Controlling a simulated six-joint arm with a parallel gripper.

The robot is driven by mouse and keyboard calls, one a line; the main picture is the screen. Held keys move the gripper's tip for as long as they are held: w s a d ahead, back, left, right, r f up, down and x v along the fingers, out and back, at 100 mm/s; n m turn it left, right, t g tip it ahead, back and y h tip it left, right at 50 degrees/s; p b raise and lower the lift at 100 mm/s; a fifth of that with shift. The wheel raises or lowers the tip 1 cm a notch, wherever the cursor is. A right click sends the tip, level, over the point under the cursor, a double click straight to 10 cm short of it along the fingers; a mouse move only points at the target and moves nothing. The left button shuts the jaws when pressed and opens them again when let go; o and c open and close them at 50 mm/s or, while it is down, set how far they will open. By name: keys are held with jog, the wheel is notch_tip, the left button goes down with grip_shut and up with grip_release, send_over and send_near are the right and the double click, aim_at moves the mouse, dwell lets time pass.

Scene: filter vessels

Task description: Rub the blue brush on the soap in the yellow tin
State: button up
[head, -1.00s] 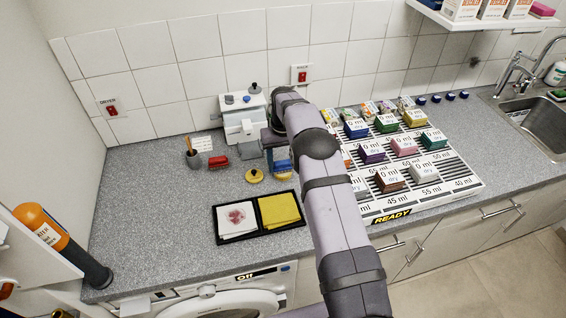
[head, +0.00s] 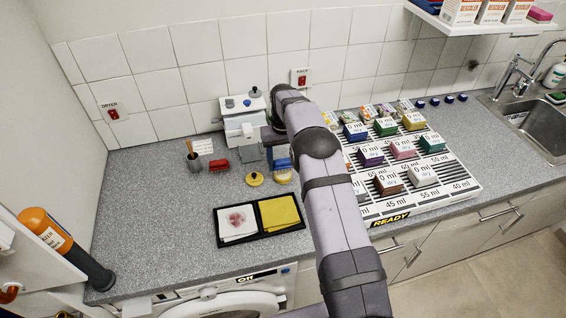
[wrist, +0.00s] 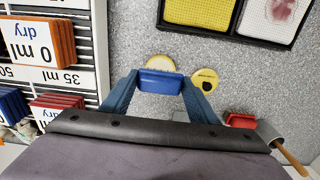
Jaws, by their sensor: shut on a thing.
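My gripper (wrist: 160,92) has its two blue-grey fingers closed on the blue brush (wrist: 161,83), seen between the fingertips in the wrist view. The yellow tin (wrist: 160,63) shows just beyond the brush, which hides part of it. In the head view, the tin (head: 283,177) stands on the counter right below my gripper (head: 281,163). The brush is over or at the tin's near side; I cannot tell whether it touches the soap. A yellow lid with a dark knob (head: 254,178) lies beside the tin, also in the wrist view (wrist: 206,79).
A black tray (head: 262,233) with a stained white cloth (head: 237,222) and a yellow cloth (head: 279,211) lies in front. A red brush-like block (head: 219,165) and a grey cup (head: 194,163) stand left. A striped rack (head: 440,195) with coloured blocks fills the right.

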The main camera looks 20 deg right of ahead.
jog(key=shift+r+p, duration=1.3)
jog(key=shift+r, duration=1)
jog(key=shift+s+a+f+b, duration=0.1)
jog(key=shift+s+a+b, duration=0.2)
jog(key=shift+s, duration=0.35)
jog(key=s+a+f+b, duration=0.1)
jog(key=s+b, duration=0.1)
jog(key=s, duration=0.8)
jog(key=s+a+f+b, duration=0.1)
jog(key=s+a+b, duration=0.1)
jog(key=s, duration=0.8)
jog(key=shift+f, duration=0.35)
jog(key=shift+w, duration=0.1)
jog(key=p, duration=0.4)
send_near(283, 160)
jog(key=shift+f, duration=2.85)
